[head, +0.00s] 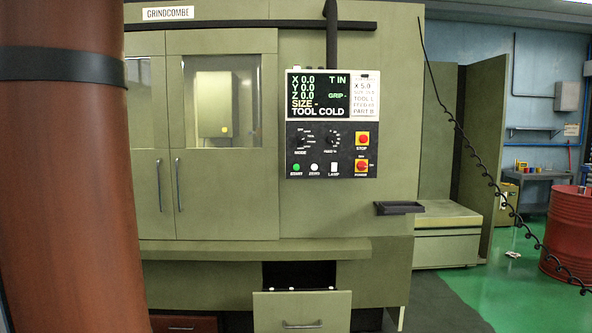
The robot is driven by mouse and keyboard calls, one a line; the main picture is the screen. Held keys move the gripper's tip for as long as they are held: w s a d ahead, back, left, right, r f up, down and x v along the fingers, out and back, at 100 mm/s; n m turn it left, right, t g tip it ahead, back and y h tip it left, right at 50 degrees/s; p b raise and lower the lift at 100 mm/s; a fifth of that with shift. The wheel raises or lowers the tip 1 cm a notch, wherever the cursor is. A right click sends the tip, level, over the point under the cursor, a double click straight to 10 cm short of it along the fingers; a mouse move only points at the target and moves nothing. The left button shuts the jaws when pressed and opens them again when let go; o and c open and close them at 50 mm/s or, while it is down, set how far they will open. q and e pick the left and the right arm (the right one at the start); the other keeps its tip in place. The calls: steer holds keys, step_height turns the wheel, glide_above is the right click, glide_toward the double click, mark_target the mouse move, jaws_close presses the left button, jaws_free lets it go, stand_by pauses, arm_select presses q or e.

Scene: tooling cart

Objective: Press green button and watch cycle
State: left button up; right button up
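The green START button (296,167) sits at the lower left of the black control panel (313,136) on the olive machine (228,200), in the head view. A white button and a LAMP switch are to its right. Above them, the screen (320,95) reads X 0.0, Y 0.0, Z 0.0, T IN, GRIP, SIZE and TOOL COLD. The machine's two doors (215,190) look closed, with windows in their upper parts. Neither of my grippers shows in this view.
A reddish-brown column (75,180) with a dark band blocks the left side. A drawer (302,311) stands open below the machine. A small black tray (399,208) juts out at the right. A coiled cable (495,180) hangs near a red drum (567,235).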

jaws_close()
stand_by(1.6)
